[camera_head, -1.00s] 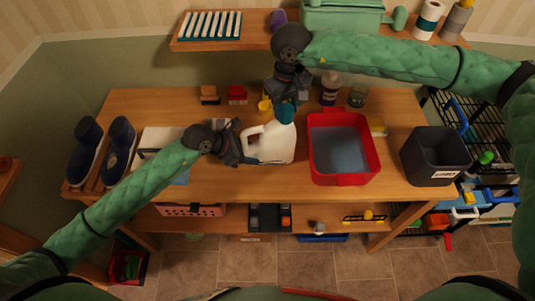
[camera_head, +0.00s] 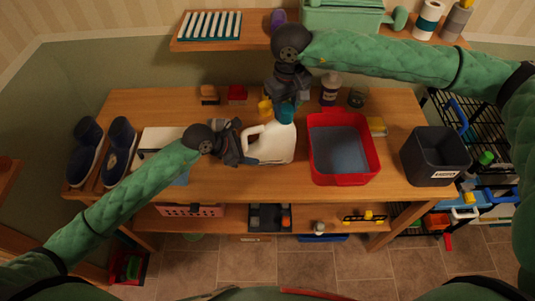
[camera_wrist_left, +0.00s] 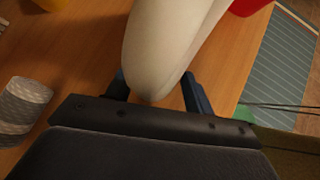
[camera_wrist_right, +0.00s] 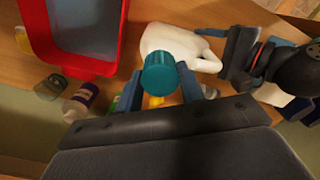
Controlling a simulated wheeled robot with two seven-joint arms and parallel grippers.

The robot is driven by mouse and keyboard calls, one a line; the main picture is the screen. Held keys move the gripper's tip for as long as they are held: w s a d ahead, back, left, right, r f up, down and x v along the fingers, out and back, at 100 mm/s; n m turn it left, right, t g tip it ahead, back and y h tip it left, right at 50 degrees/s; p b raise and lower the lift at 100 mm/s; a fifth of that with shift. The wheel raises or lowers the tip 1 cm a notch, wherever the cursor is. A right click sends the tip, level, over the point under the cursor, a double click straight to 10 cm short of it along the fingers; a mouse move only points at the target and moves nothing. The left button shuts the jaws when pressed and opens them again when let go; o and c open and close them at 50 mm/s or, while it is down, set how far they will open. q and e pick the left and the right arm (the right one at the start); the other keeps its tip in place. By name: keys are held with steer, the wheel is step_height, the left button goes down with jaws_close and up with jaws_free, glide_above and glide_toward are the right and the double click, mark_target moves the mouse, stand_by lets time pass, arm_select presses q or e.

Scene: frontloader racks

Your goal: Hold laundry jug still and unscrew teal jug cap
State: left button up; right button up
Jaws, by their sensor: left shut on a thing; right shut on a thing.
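The white laundry jug (camera_head: 275,146) stands on the wooden table. My left gripper (camera_head: 242,148) is shut on its left side; the left wrist view shows the pale jug body (camera_wrist_left: 165,50) between the fingers. The teal jug cap (camera_head: 286,114) is at the jug's top. My right gripper (camera_head: 288,99) comes from above and is shut on the cap. In the right wrist view the cap (camera_wrist_right: 159,75) sits between the two fingers, in line with the jug's neck. I cannot tell how far the cap is turned, as the threads are hidden.
A red bin (camera_head: 370,165) stands just right of the jug, with a dark grey bin (camera_head: 435,158) farther right. A bottle (camera_head: 330,88) and small jars stand behind. Dark shoes (camera_head: 119,150) are at the left. The table front is clear.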

mark_target(286, 108)
steer(key=shift+n, duration=0.7)
arm_select(q)
steer(key=shift+f, duration=0.1)
arm_select(e)
steer(key=shift+r, duration=0.85)
arm_select(q)
steer(key=shift+s, duration=0.1)
arm_select(e)
steer(key=shift+r, duration=2.15)
steer(key=shift+r, duration=0.1)
steer(key=shift+r, duration=0.6)
